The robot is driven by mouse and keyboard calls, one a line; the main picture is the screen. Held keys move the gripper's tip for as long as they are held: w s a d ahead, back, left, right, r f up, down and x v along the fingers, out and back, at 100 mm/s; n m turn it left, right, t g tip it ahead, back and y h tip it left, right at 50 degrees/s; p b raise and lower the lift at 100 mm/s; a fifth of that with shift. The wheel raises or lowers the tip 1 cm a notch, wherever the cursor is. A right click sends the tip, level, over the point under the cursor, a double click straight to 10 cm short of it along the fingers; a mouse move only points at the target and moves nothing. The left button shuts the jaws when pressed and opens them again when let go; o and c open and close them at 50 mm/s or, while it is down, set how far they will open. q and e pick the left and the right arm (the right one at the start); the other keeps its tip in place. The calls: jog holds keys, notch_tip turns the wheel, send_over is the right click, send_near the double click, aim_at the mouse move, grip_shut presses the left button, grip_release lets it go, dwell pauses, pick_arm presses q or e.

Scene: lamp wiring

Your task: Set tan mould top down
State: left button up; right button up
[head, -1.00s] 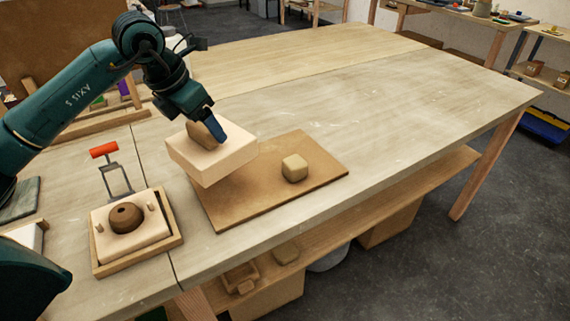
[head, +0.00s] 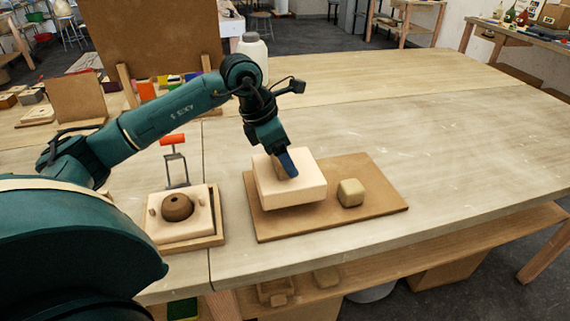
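The tan mould top (head: 299,193) is a pale, thick block with a brownish knob on its upper face. My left gripper (head: 287,164) is shut on that knob from above and holds the block over the left part of the brown board (head: 375,213). The block looks about level and close to the board; I cannot tell whether its underside touches. My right gripper is not in view.
A pale lower mould half (head: 198,222) with a brown round piece (head: 177,207) sits in a wooden tray to the left. A red-handled clamp (head: 173,141) stands behind it. A rounded clay lump (head: 350,192) lies on the board, right of the block. The table's right side is clear.

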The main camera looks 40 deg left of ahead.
pick_arm(q)
notch_tip(320, 180, down, 2)
jog(key=shift+f, duration=0.4)
jog(key=shift+f, duration=0.2)
jog(key=o, duration=1.1)
